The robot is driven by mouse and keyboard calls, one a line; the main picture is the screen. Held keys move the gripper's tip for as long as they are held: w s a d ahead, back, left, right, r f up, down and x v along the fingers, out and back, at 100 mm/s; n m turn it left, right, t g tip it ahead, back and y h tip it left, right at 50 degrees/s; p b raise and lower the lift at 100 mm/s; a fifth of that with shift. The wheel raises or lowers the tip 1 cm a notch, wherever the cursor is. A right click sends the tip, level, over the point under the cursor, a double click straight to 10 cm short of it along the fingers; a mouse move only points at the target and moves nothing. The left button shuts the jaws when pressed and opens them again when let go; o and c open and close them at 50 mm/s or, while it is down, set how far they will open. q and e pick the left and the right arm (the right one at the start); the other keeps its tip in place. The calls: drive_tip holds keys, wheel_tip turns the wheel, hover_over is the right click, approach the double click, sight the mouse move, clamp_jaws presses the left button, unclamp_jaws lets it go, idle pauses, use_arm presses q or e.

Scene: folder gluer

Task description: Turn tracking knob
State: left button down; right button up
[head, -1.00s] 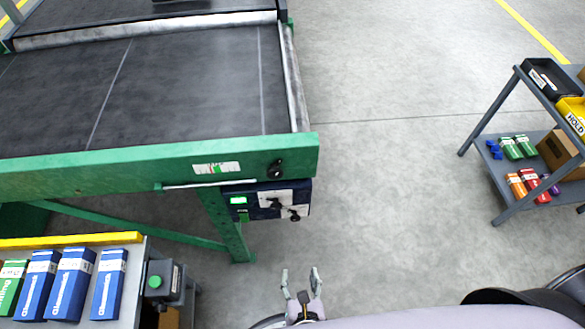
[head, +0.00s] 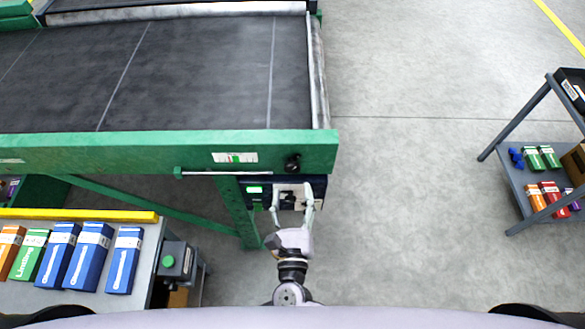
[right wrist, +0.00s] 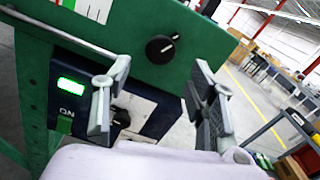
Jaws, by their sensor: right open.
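A round black knob (head: 292,163) with a light pointer line sits on the right end of the green beam (head: 130,153). It also shows large in the right wrist view (right wrist: 160,48). Below the beam hangs a dark blue control box (head: 256,203) with a lit green display, an ON label, a light plate and a black knob (right wrist: 121,118). My right gripper (head: 293,194) is open and empty, its fingers in front of the box's light plate. In the right wrist view, the lower knob shows between the fingers and the beam knob above them. Whether the fingers touch anything cannot be told.
A scale label (head: 235,157) and a thin rod are on the beam. A table (head: 140,275) with several cartons and a grey box with a green button (head: 168,261) stand at left. A grey cart (head: 510,205) is at right. Floor between is clear.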

sight(292, 171)
drive_tip(key=w, duration=0.7)
drive_tip(key=shift+p, duration=0.35)
drive_tip(key=shift+c, duration=0.5)
drive_tip(key=c, duration=1)
drive_tip(key=shift+c, duration=0.2)
drive_tip(key=shift+f+m+b, duration=0.2)
drive_tip(key=shift+m+b, duration=1)
drive_tip(key=shift+m, duration=0.2)
drive_tip(key=shift+r+m+b, duration=0.1)
drive_tip(key=shift+m+b, duration=0.85)
drive_tip(key=shift+m, duration=0.45)
